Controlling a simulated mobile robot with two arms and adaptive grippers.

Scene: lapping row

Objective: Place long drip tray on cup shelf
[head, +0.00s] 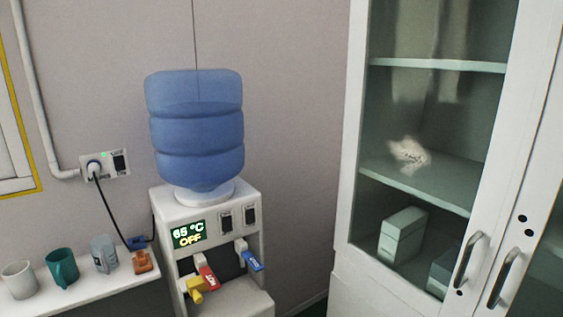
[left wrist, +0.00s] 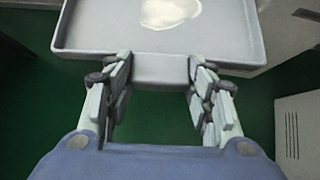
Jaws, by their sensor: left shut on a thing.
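The long drip tray (left wrist: 95,32) is a pale grey, shallow tray with a raised rim and a whitish patch on its floor. It fills the top of the left wrist view, and its far end is cut off. My left gripper (left wrist: 160,70) is shut on the tray's near end, with a finger on each side of a narrow grey end piece. The cup shelf (head: 83,287) is the white ledge at lower left in the head view. Neither gripper shows in the head view.
An orange object (head: 143,263) sits at the shelf's right end. Beside it stands a water dispenser (head: 212,212) with a blue bottle (head: 197,130) and projecting taps. A glass-door cabinet (head: 352,190) stands at right. Green floor (left wrist: 150,118) shows below the tray.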

